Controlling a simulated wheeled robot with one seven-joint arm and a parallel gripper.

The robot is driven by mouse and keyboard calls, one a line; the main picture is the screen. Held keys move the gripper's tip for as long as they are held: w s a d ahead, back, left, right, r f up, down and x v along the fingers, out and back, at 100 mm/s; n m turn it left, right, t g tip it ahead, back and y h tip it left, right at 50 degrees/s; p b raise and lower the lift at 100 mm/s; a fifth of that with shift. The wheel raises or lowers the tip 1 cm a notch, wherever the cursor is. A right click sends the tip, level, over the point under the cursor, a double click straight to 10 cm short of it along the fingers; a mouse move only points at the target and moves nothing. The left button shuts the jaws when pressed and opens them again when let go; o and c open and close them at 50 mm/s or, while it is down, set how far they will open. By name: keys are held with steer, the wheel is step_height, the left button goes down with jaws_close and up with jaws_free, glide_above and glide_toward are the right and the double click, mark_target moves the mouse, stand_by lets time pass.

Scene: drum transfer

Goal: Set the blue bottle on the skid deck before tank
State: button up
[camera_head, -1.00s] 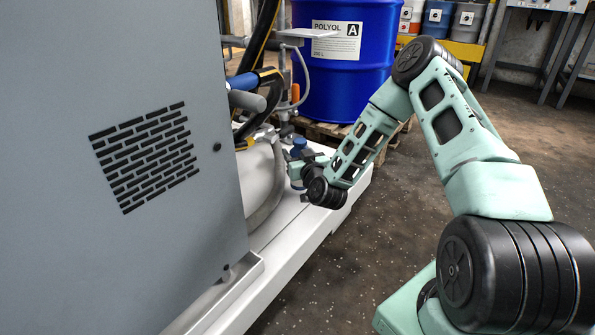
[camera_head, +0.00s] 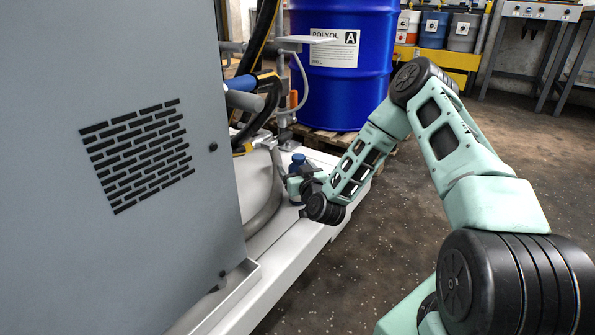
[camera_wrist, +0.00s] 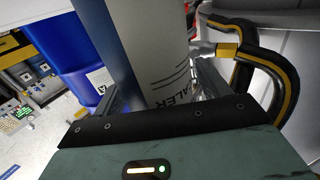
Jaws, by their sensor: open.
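The blue bottle (camera_head: 298,163) appears to stand upright on the white skid deck (camera_head: 262,281), close in front of the pale rounded tank (camera_head: 263,190). My gripper (camera_head: 295,186) is at the bottle and hides part of its body. In the wrist view the bottle's side (camera_wrist: 150,45) carries a grey label with dark lettering and lies between the two fingers of my gripper (camera_wrist: 158,92). The fingers are open around it. The bottle's base is hidden in the wrist view; contact with the fingers cannot be told.
A grey vented cabinet (camera_head: 150,240) fills the left. Black and yellow hoses (camera_head: 262,105) and a blue-handled fitting (camera_head: 243,83) are near the bottle. A large blue drum (camera_head: 340,95) stands on a pallet behind. The floor (camera_head: 385,250) right of the deck is clear.

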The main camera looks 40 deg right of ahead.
steer(key=shift+s+r, duration=0.15)
steer(key=shift+r, duration=0.05)
steer(key=p+v, duration=0.6)
steer(key=v, duration=0.5)
steer(key=shift+s+p, duration=0.35)
steer(key=shift+p, duration=0.05)
steer(key=shift+a+f, duration=0.1)
steer(key=shift+f, duration=0.05)
